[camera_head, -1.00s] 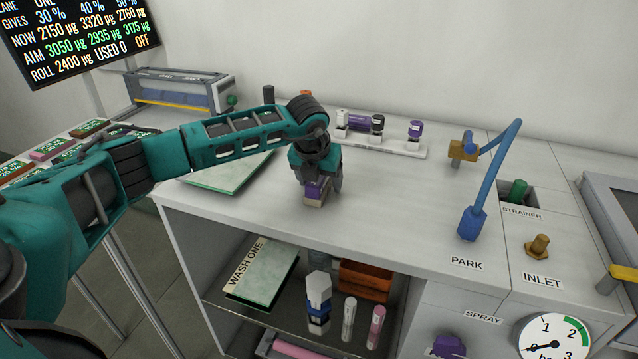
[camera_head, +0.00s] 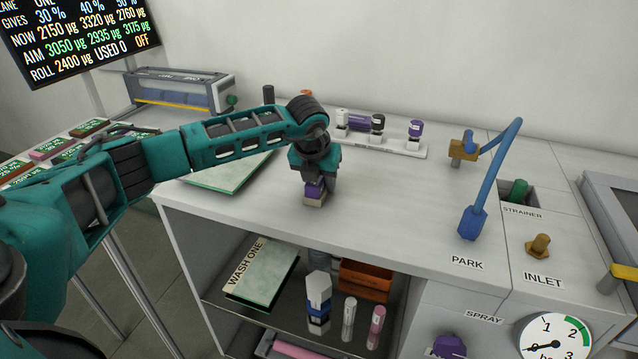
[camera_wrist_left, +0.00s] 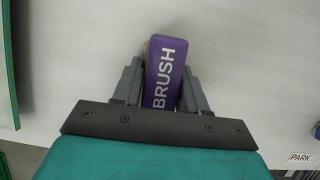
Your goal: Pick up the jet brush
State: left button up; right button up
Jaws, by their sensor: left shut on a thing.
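The jet brush (camera_head: 315,192) is a small block with a purple top and a pale lower part, on the white counter top near its front edge. Its purple top reads BRUSH in the left wrist view (camera_wrist_left: 165,75). My left gripper (camera_head: 316,183) reaches down over it from above. In the left wrist view its two grey fingers (camera_wrist_left: 160,88) are shut on the brush, one on each side. I cannot tell whether the brush's underside still touches the counter. My right gripper is in no view.
A blue bent pipe (camera_head: 490,180) stands to the right by the PARK label. A white rack (camera_head: 385,144) with several capped items sits behind the brush. A green-edged board (camera_head: 232,172) lies left under my arm. An open shelf (camera_head: 345,334) below holds bottles. Counter right of the brush is clear.

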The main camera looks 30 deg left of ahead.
pick_arm(q)
jog(key=shift+c, duration=1.3)
jog(key=shift+r, duration=0.25)
notch_tip(320, 180, up, 20)
